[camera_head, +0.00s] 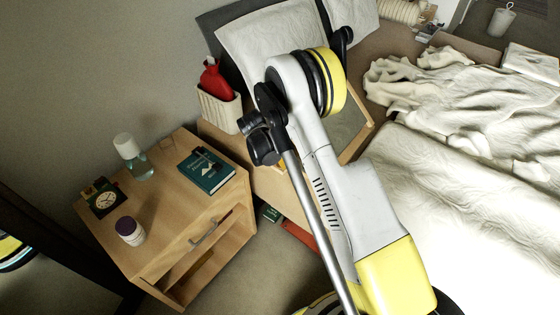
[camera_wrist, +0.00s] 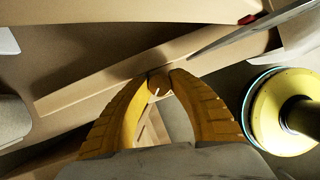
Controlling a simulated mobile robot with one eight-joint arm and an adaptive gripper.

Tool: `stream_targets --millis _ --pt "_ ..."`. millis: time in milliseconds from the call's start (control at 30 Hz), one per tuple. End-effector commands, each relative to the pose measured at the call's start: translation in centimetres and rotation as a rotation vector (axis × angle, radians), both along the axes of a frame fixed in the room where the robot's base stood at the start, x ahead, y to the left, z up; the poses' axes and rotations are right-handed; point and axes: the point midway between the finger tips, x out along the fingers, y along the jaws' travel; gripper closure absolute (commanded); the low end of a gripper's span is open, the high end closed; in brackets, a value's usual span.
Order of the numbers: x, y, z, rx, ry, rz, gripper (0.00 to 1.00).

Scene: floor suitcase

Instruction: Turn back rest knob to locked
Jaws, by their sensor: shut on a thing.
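My gripper (camera_wrist: 160,75) shows in the wrist view with its two yellow fingers curving together at the tips. They are shut on a small brownish knob (camera_wrist: 157,87) with a pale line on it. The fingers cover most of the knob, and its exact turn is hard to read. A long wooden bar (camera_wrist: 90,88) runs close behind the fingertips. A wooden-edged back rest (camera_head: 357,137) shows partly behind the arm, by the bed.
A wooden nightstand (camera_head: 150,215) stands left of my arm, carrying a green book (camera_head: 206,171), a bottle (camera_head: 133,158), a clock (camera_head: 105,199) and a purple-lidded jar (camera_head: 130,231). A white basket (camera_head: 218,110) holds a red hot-water bottle (camera_head: 213,80). Rumpled bedding (camera_head: 480,185) covers the right side.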

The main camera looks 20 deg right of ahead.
Motion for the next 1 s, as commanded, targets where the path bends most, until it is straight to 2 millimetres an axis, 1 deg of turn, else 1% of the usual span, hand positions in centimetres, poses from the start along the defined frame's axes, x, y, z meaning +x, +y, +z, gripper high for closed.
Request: stream_targets --millis 167,367,800,1000 --pt "0.02 -0.02 -0.02 0.0 0.001 -0.027 1.0" --pt "0.04 -0.01 -0.04 -0.001 0.0 -0.124 1.0" --pt "0.1 -0.08 -0.04 -0.002 0.001 -0.488 1.0" --pt "0.11 -0.05 -0.03 0.0 0.001 -0.63 1.0"
